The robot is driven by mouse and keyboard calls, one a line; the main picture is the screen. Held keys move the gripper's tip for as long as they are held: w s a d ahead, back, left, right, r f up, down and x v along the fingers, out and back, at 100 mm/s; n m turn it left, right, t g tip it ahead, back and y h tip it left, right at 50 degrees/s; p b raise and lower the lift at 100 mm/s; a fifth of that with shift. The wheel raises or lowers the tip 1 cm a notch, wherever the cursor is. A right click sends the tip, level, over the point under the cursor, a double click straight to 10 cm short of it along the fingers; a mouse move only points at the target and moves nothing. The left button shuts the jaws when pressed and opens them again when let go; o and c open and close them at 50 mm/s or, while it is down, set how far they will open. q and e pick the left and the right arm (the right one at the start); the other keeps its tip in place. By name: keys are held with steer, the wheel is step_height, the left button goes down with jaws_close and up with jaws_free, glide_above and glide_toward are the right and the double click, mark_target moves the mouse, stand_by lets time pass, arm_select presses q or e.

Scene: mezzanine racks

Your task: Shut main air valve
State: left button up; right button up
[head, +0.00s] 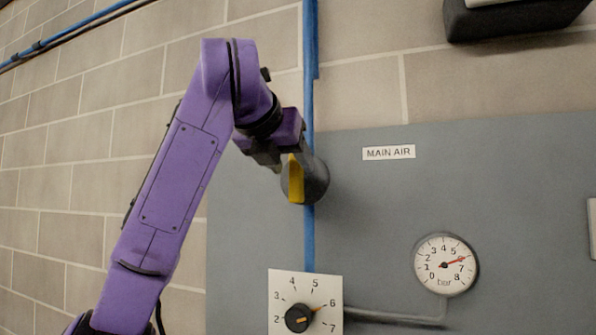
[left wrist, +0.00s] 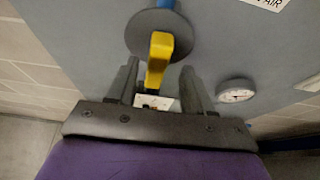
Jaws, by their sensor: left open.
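The main air valve has a yellow lever handle (head: 296,179) on a dark round body (head: 316,180), set on the blue pipe below and left of the "MAIN AIR" label (head: 388,152). In the left wrist view the handle (left wrist: 158,58) points down from the dark disc (left wrist: 162,30), in line with the pipe. My left gripper (head: 282,163) is at the handle in the head view. In the left wrist view its two fingers (left wrist: 160,82) are apart, one on each side of the handle's lower end, with visible gaps. My right gripper is in neither view.
A pressure gauge (head: 446,264) marked in bar reads about 6. A dial plate with a black knob (head: 299,318) sits below the valve. The blue pipe (head: 309,60) runs vertically up the grey panel (head: 370,215). A dark box (head: 510,15) is at upper right.

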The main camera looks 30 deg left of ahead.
mark_target(294, 169)
arm_select(q)
steer(key=x, duration=0.4)
steer(key=shift+w+a+f+p, duration=0.1)
steer(key=shift+w+a+p, duration=0.15)
steer(key=shift+a+p, duration=0.05)
steer(key=shift+d, duration=0.1)
jaws_close()
